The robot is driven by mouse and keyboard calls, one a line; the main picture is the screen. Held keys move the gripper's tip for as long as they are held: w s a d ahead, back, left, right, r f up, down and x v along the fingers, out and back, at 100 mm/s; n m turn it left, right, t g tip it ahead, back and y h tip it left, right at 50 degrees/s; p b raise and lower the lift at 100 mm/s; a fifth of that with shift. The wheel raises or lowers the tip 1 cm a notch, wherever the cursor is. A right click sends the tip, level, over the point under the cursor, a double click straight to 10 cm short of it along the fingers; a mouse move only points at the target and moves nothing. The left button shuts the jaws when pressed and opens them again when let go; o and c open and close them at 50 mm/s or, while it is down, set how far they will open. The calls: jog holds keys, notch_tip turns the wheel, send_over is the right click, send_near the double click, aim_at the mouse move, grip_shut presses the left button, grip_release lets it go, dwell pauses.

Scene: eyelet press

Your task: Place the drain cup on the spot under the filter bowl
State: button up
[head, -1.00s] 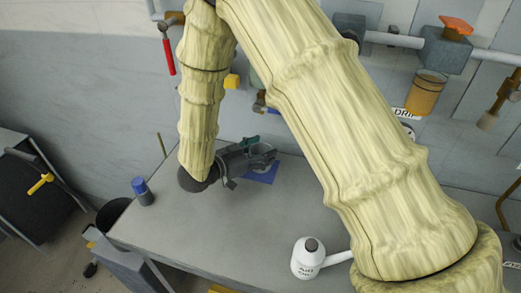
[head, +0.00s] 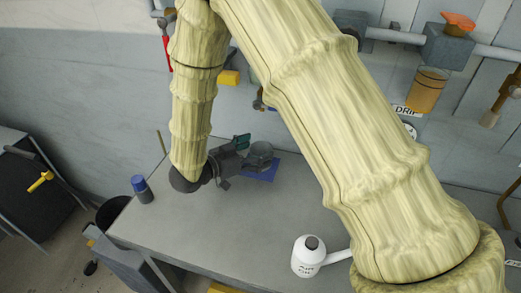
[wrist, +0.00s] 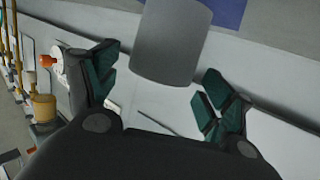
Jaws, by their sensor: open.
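The drain cup (head: 259,154), a grey cylinder, stands at the blue patch (head: 264,174) on the bench in the head view. In the wrist view the cup (wrist: 172,40) is beyond my fingertips, roughly between their lines, with a blue area (wrist: 228,10) beside it. My gripper (head: 240,156) is open and empty, just left of the cup in the head view. It also shows in the wrist view (wrist: 158,90), with its green-padded fingers apart. An amber bowl (head: 426,92), perhaps the filter bowl, hangs under a grey block at right. The cup's exact footing on the patch is unclear.
A white oil can (head: 309,257) stands at the bench's front, and a blue-capped bottle (head: 142,190) at its left. Pipes and valves line the back wall. The bench (head: 220,225) is clear between can and bottle.

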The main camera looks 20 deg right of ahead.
jog(key=b+v, duration=0.1)
jog(key=v, duration=0.9)
jog(key=shift+s+f+b, duration=0.1)
jog(key=shift+b, duration=0.2)
jog(key=shift+d, duration=0.1)
